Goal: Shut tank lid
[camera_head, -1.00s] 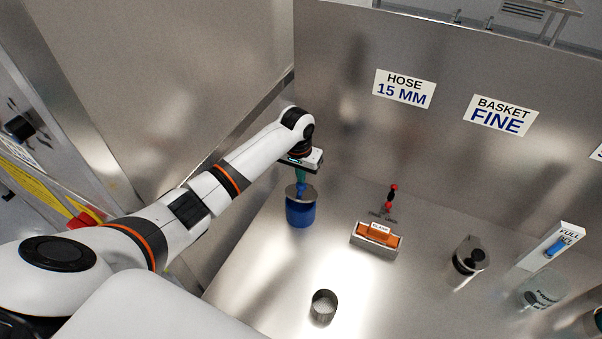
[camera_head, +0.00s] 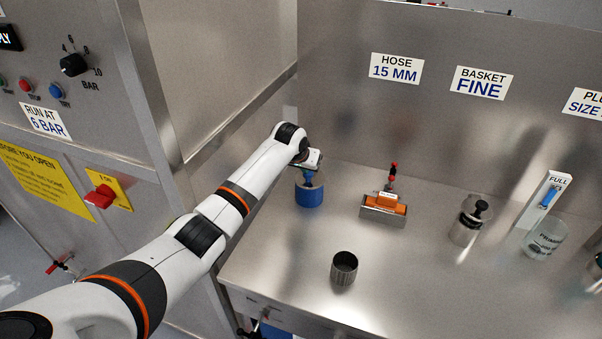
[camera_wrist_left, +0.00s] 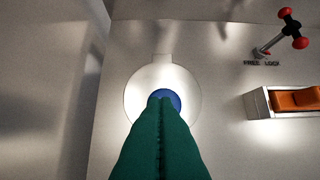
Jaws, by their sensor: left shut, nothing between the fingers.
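The tank (camera_head: 309,197) is a blue cylinder on the steel counter near the back left. Its round grey lid (camera_head: 313,184) lies over the top and looks about flat; I cannot tell whether it is fully seated. In the left wrist view the lid (camera_wrist_left: 137,102) is a pale disc with a tab at its far side and a blue knob (camera_wrist_left: 170,97) at the middle. My left gripper (camera_wrist_left: 157,100) has its green fingers shut and empty, right over the knob and partly hiding it. I cannot tell whether they touch. My right gripper is not in view.
A lever with red balls (camera_wrist_left: 289,27) stands by a FREE/LOCK marking, right of the tank. A wall panel rises close behind.

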